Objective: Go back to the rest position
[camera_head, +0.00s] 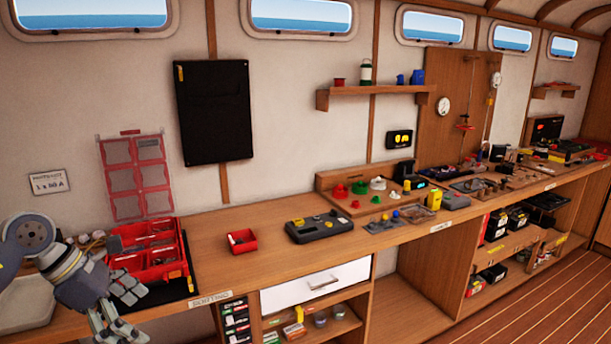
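My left gripper (134,309) is at the lower left, in front of the bench's left end. Its two grey fingers are spread apart, with nothing seen between them. The gripper and wrist hide part of the bench edge and the near left side of a red sectioned tray (175,256). I cannot tell whether the gripper touches the bench. My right gripper is out of view.
The long wooden bench (270,230) runs to the right. A small red bin (242,241) and a dark grey device (320,227) stand on it. A white drawer (315,287) is shut below. The floor (540,315) at the lower right is clear.

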